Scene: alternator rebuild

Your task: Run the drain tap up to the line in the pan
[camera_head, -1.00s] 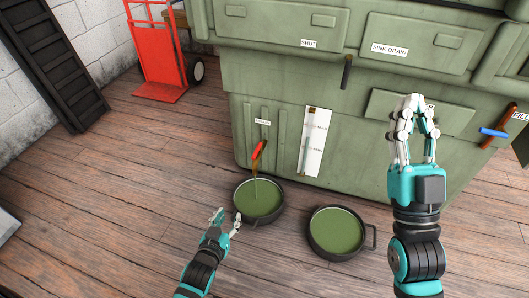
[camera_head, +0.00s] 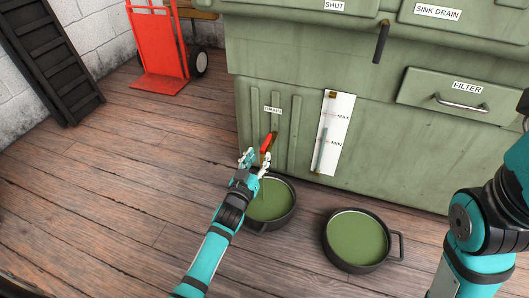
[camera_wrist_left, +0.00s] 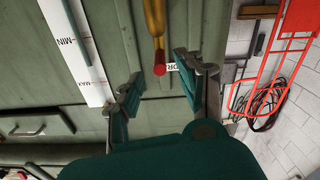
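The drain tap, with a red handle (camera_head: 266,143), is low on the green cabinet below the DRAIN label (camera_head: 273,110). In the left wrist view its brass body (camera_wrist_left: 154,18) ends in a red tip (camera_wrist_left: 160,68). My left gripper (camera_head: 254,164) is open just in front of the tap; its fingers (camera_wrist_left: 158,78) stand either side of the red tip, apart from it. The dark pan (camera_head: 285,219) below holds green liquid; my gripper and arm hide part of it. I cannot make out a line in it. My right gripper is out of view; only its arm shows at right.
A second dark pan (camera_head: 339,264) of green liquid stands to the right. A white gauge with MAX and MIN marks (camera_head: 333,133) is on the cabinet beside the tap. A red hand truck (camera_head: 158,45) stands at back left.

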